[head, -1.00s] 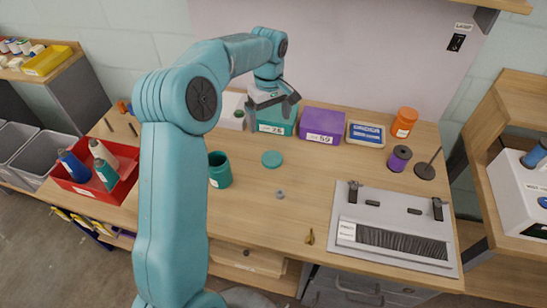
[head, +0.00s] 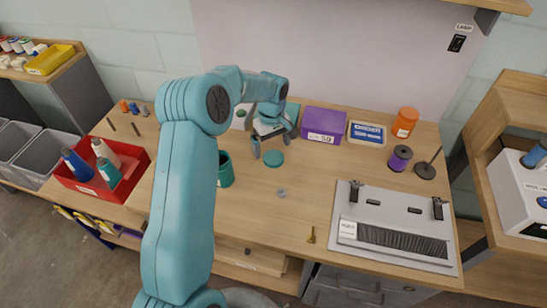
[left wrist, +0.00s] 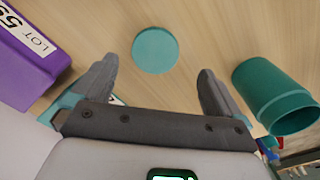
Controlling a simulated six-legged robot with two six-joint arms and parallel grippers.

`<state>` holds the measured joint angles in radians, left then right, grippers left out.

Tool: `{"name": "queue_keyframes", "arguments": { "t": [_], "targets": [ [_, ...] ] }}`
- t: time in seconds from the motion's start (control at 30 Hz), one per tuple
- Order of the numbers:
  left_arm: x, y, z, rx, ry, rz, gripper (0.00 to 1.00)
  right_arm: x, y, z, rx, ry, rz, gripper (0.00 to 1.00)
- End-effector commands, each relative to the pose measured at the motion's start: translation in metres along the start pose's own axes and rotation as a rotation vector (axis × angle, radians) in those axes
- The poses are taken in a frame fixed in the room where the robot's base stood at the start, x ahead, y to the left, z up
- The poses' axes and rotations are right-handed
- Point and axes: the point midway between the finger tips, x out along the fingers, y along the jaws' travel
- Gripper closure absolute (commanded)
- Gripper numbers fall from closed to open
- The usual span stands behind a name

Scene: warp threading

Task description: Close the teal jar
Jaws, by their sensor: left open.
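The teal jar (head: 225,170) stands upright on the wooden table, partly hidden behind my arm in the head view. In the left wrist view the jar (left wrist: 275,92) is at the right, outside my fingers. Its round teal lid (head: 273,159) lies flat on the table to the right of the jar. In the left wrist view the lid (left wrist: 155,50) is beyond and between my fingertips. My left gripper (head: 272,147) is open and empty, pointing down close to the lid. My right gripper is not in view.
A purple box (head: 323,124) stands behind and to the right of the lid, beside a blue-labelled tray (head: 367,133). A grey ring (head: 281,192) lies in front of the lid. A red bin (head: 130,185) with bottles is at left. The reed board (head: 395,225) is at right.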

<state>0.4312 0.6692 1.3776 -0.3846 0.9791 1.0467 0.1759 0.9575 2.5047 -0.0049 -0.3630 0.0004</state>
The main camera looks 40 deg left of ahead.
Motion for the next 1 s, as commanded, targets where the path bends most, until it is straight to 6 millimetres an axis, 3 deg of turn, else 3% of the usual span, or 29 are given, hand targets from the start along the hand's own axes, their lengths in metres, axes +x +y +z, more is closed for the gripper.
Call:
{"name": "queue_keyframes", "arguments": {
  "t": [0.4,0.77,0.8,0.97,1.0],
  "targets": [
    [0.048,0.007,-0.002,0.001,-0.001,-0.001,0.00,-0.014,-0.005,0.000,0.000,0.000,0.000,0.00],
    [0.052,0.007,-0.002,0.000,0.000,0.000,0.00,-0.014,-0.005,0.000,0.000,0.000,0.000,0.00],
    [0.051,0.007,-0.002,0.000,0.000,0.000,0.03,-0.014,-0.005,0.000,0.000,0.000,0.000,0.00],
    [0.051,0.007,-0.002,0.000,0.000,0.000,0.55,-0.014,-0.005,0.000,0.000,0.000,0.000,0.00],
    [0.051,0.007,-0.002,0.000,0.000,0.000,0.57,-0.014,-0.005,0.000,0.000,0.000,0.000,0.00]
  ]
}}
